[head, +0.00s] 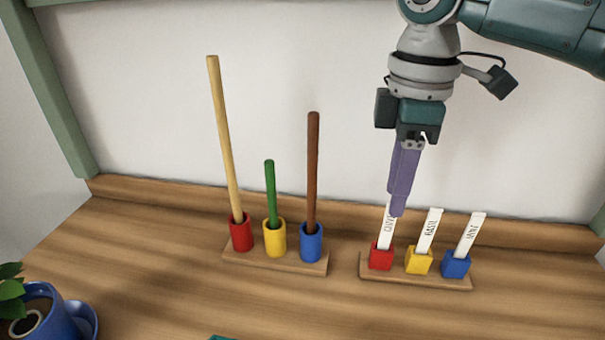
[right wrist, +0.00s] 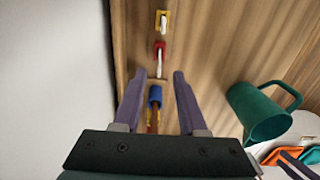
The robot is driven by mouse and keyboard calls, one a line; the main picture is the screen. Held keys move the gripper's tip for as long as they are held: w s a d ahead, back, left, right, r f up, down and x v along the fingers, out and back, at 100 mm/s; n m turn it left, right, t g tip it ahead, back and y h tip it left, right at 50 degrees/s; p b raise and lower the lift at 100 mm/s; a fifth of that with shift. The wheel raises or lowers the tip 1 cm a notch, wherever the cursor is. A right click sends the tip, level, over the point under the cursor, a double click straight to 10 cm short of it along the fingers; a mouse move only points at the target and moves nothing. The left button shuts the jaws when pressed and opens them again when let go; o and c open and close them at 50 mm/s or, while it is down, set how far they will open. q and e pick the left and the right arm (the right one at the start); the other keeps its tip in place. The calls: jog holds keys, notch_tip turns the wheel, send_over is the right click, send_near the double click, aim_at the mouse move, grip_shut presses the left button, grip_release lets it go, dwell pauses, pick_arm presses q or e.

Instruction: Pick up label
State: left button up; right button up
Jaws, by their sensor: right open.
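Three white labels stand in small blocks on a wooden strip (head: 415,283). The leftmost label (head: 386,230) is in the red block (head: 381,257), its top partly hidden by my gripper. The "BASIL" label (head: 430,232) is in the yellow block (head: 419,262), and the "MINT" label (head: 470,236) in the blue block (head: 455,265). My right gripper (head: 398,210) points down at the leftmost label. In the right wrist view its fingers (right wrist: 157,76) are apart, with the red block (right wrist: 159,46) just beyond the tips. Nothing shows held. My left gripper is out of view.
Left of the labels, a rack (head: 275,258) holds tall yellow, short green and brown rods in coloured cups. A green jug (right wrist: 262,108) shows in the right wrist view. The front middle is mostly clear.

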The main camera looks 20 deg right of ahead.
send_over(386, 237)
notch_tip(386, 237, down, 4)
jog(key=shift+f+b, duration=0.1)
jog(key=shift+b, duration=0.2)
jog(key=shift+d, duration=0.1)
jog(key=shift+w, duration=0.1)
grip_shut()
dwell(1.0)
